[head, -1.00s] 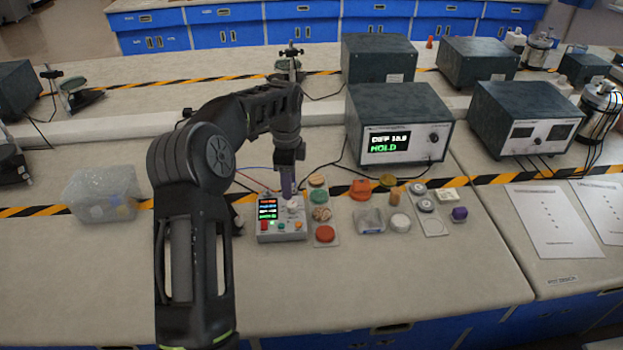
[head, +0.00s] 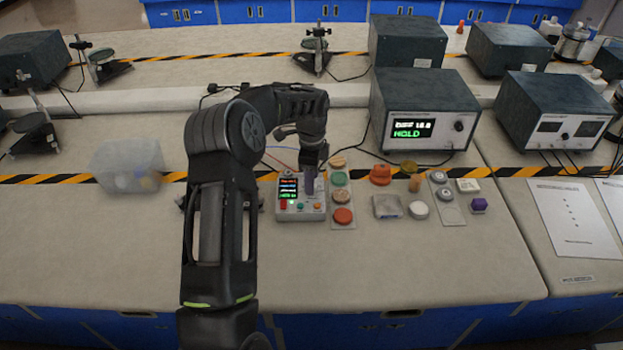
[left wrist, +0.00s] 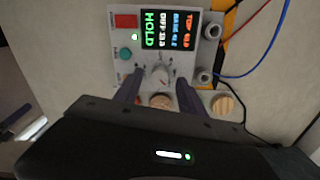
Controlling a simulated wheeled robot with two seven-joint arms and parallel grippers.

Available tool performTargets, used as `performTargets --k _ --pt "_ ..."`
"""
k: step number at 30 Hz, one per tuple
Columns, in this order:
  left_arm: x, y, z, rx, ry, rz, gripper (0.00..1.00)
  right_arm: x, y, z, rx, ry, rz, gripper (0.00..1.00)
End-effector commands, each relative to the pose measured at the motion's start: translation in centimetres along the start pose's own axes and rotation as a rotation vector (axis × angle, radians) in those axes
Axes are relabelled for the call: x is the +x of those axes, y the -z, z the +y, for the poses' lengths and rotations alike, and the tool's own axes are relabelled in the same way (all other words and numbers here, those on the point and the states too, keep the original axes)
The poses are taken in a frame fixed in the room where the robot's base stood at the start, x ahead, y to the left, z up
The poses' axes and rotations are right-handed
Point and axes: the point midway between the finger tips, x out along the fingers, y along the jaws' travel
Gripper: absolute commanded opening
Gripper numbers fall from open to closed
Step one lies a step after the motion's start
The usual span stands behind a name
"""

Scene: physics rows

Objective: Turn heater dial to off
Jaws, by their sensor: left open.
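The heater control box (head: 286,211) is a small grey unit with a lit screen, and it stands on the bench in the head view. In the left wrist view its screen (left wrist: 167,30) reads HOLD. The pale heater dial (left wrist: 160,75) shows there below the screen; in the head view my gripper hides it. My left gripper (head: 309,183) points down over the box. In the left wrist view my left gripper (left wrist: 159,92) is open, with one finger on each side of the dial. I cannot tell whether the fingers touch it. My right gripper is out of view.
A strip of coloured discs (head: 342,215) lies close to the right of the box. A grey instrument (head: 425,110) stands behind, also reading HOLD. A clear bin (head: 127,167) is at the left. Wires run behind the box. The bench front is clear.

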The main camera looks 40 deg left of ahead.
Motion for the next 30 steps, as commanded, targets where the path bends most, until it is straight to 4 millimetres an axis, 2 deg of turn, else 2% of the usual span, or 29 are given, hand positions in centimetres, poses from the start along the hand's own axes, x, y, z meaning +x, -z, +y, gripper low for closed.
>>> performTargets --k 4,12,30 --pt "1.12 -0.02 0.04 0.0 -0.001 0.0 0.48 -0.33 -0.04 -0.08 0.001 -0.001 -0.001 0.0" --pt "1.33 -0.03 0.0 0.0 0.001 0.0 0.48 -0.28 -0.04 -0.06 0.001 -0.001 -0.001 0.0" --pt "1.28 -0.02 -0.01 0.0 0.001 0.0 0.0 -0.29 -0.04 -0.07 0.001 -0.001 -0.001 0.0"
